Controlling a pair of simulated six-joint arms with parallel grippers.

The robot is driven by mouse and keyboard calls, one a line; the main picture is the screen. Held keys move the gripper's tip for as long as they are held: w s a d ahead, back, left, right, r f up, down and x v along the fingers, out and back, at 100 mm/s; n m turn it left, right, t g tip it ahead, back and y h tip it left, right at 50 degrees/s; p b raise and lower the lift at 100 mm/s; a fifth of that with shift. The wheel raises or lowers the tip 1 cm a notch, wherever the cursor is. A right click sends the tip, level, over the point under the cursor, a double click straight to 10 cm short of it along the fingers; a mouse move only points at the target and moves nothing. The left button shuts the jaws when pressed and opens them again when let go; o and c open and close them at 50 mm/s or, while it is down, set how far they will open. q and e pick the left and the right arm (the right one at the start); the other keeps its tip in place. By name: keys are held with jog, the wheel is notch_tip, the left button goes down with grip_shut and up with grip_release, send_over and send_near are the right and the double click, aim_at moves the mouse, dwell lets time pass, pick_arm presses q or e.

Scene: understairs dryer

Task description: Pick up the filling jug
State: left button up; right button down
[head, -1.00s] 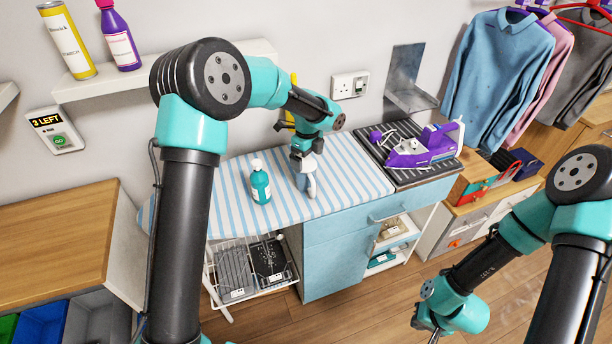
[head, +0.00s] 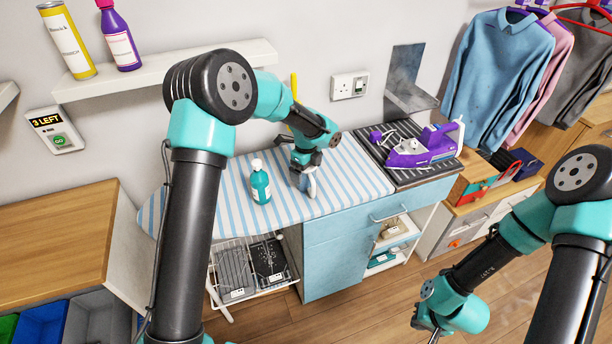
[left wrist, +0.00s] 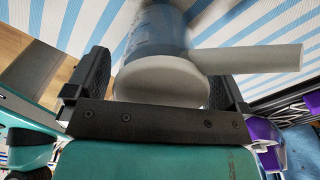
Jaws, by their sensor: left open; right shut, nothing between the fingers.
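The filling jug (head: 312,186) stands on the striped ironing board, mostly hidden behind my left gripper in the head view. The left wrist view shows its blurred grey-blue body, a pale round end and a pale bar (left wrist: 255,59) sticking out to the right. My left gripper (head: 303,170) is open at the jug, and in the left wrist view its dark fingers (left wrist: 160,78) lie on either side of the jug. I cannot tell whether they touch it. My right gripper (head: 434,334) is shut and empty, low at the picture's bottom edge.
A teal bottle (head: 260,183) stands on the ironing board (head: 225,195), close left of the jug. A purple iron (head: 425,148) rests on a dark ribbed mat to the right. A white shelf (head: 165,70) is on the wall behind. The board's right part is clear.

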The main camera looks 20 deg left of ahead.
pick_arm(q)
jog(key=shift+c, duration=0.2)
jog(key=c, duration=1)
jog(key=shift+r, duration=0.1)
jog(key=shift+r, duration=1.7)
jog(key=s+d, duration=0.1)
jog(key=s, duration=0.4)
jog(key=s+d+r, duration=0.1)
jog(key=s+d, duration=0.1)
jog(key=s, duration=0.3)
jog(key=s+d, duration=0.1)
jog(key=s, duration=0.4)
jog(key=shift+s+d+r, duration=0.15)
jog(key=shift+s+r, duration=0.05)
jog(key=shift+r, duration=0.05)
